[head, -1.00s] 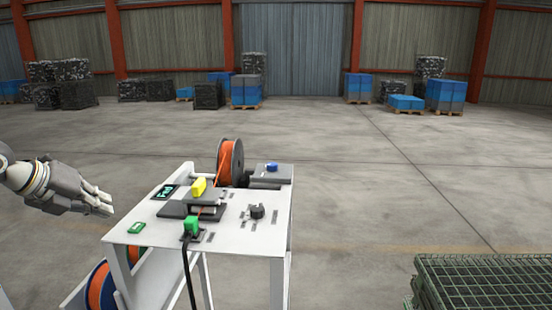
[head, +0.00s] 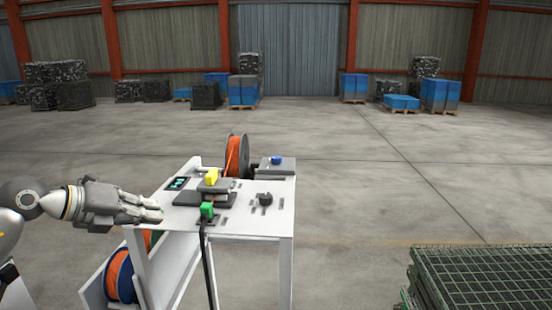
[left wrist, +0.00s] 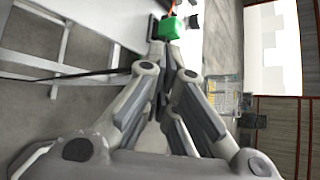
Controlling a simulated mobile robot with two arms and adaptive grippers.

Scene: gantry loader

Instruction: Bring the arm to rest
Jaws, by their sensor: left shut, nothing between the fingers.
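My left gripper (head: 158,214) is at the left edge of the white table (head: 262,216) in the head view, its fingers pointing right. It is shut and empty. In the left wrist view its closed fingers (left wrist: 160,112) point toward the green plug (left wrist: 169,28), which stands beyond the fingertips. The head view shows the same green plug (head: 207,210) on the table's front part, with a black cable hanging from it. My right gripper is not in view.
The table bears a yellow block (head: 211,177), a black knob (head: 265,199), a blue button (head: 276,160) and an orange spool (head: 236,156). Another orange spool (head: 119,276) sits below, at left. A green wire-mesh crate (head: 470,280) stands at lower right. The floor between is clear.

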